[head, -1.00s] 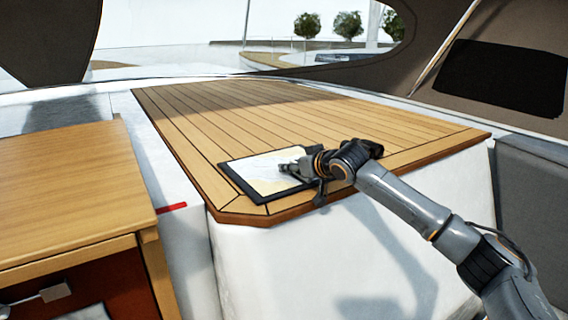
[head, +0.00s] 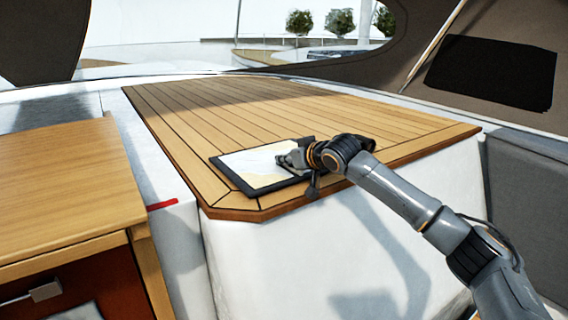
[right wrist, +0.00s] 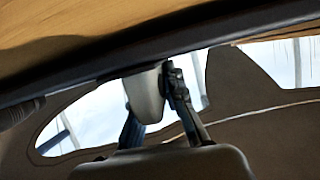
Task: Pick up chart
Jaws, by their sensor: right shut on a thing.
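The chart (head: 246,166) is a flat pale sheet with a thick dark border. It lies at the near left corner of the slatted wooden top (head: 205,115) in the head view. My right gripper (head: 286,159) reaches over its right part from the right and is shut on the chart. The gripper and wrist hide part of the chart's right side. In the right wrist view the fingers (right wrist: 160,90) meet a dark edge that runs across the picture. I cannot tell whether the chart is clear of the wood. My left gripper is not in view.
A wooden cabinet (head: 60,190) with a drawer handle (head: 45,291) stands at the left. A red strip (head: 162,204) lies on the white surface between it and the top. A grey cushioned seat (head: 530,185) is at the right. The rest of the wooden top is clear.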

